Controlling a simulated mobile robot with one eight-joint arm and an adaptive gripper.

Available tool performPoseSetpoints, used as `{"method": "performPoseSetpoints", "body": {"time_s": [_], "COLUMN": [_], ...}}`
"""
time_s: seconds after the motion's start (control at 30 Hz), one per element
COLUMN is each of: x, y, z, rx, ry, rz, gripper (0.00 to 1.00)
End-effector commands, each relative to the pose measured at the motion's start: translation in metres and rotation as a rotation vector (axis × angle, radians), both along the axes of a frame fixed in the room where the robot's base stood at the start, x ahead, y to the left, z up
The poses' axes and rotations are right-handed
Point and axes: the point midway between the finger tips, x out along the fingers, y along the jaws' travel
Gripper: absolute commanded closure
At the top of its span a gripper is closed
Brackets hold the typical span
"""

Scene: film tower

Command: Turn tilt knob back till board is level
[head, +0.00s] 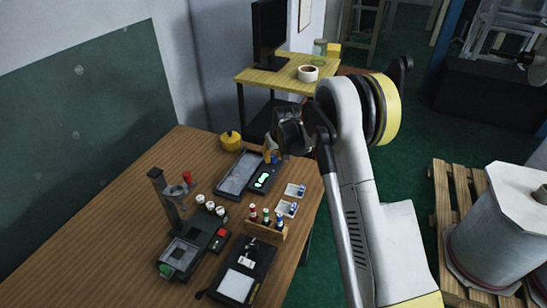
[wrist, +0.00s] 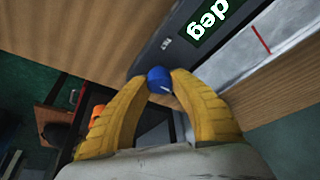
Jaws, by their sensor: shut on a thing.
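In the wrist view my gripper (wrist: 159,80) has its two yellow fingers closed around a small blue knob (wrist: 158,78) with a white mark. The knob is on the side of a dark device (wrist: 170,22). The device's green display (wrist: 208,18) reads "deg"; its number is out of frame. A pale board (wrist: 262,45) with a red line is beside the display. In the head view the grey board (head: 238,173) and the lit display (head: 263,179) are at the table's far right. My gripper (head: 271,156) is at their back end, and the knob is hidden there. I cannot tell the board's tilt.
A yellow pot (head: 231,141) stands left of the device. Small white trays (head: 287,208), a wooden rack of bottles (head: 266,225) and a dark stand (head: 175,210) are nearer. The table's left part is clear. A pallet (head: 446,215) with a large spool is at right.

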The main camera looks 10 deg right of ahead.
Motion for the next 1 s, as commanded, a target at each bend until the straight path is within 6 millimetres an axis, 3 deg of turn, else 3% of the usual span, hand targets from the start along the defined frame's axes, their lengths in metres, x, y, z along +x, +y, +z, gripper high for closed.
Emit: {"method": "performPoseSetpoints", "body": {"time_s": [0.07,0.1,0.17,0.57,1.0], "x": [0.001,0.001,0.001,-0.002,-0.036], "y": [0.0,0.0,0.0,0.0,-0.006], "z": [0.0,0.0,0.0,0.007,0.088], "rx": [0.0,0.0,0.0,-0.001,-0.001], "ry": [-0.002,-0.002,-0.001,-0.001,-0.001], "rz": [0.0,0.0,0.0,0.0,0.0], "gripper": [1.0,0.67,0.49,0.49,0.49]}}
